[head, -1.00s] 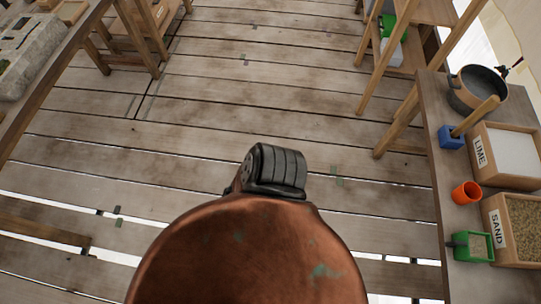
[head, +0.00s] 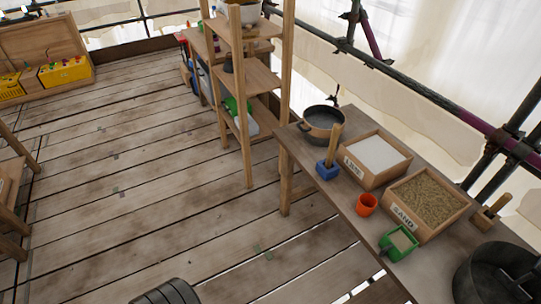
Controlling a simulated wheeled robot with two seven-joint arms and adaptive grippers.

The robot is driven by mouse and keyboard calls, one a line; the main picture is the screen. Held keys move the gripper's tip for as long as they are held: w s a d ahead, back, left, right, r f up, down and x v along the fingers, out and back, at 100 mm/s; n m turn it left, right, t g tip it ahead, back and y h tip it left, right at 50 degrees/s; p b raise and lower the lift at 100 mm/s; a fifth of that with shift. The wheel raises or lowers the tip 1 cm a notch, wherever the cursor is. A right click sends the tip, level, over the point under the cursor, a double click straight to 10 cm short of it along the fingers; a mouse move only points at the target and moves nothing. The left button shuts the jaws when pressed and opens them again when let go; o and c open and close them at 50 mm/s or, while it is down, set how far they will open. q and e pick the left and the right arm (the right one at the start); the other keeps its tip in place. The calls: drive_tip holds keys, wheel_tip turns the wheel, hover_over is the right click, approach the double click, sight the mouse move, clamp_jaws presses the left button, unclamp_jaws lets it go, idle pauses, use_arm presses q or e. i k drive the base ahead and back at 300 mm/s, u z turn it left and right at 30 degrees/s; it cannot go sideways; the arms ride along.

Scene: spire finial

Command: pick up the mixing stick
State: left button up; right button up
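A pale wooden stick (head: 335,142), which looks like the mixing stick, stands nearly upright with its lower end at a small blue block-like holder (head: 327,171). They are near the far end of the wooden workbench (head: 362,215), in front of a dark round pan (head: 322,124) and left of the LIME box (head: 374,158). Whether the stick goes into the holder is too small to tell. Neither my left nor my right gripper shows in the head view.
A dark ribbed part (head: 167,292) shows at the bottom edge.

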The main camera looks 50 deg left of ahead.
sight(335, 134)
drive_tip(key=u, duration=0.55)
drive_tip(key=k, duration=1.05)
drive_tip(key=u, duration=0.75)
drive_tip(key=i, duration=1.3)
drive_tip(key=z, duration=0.05)
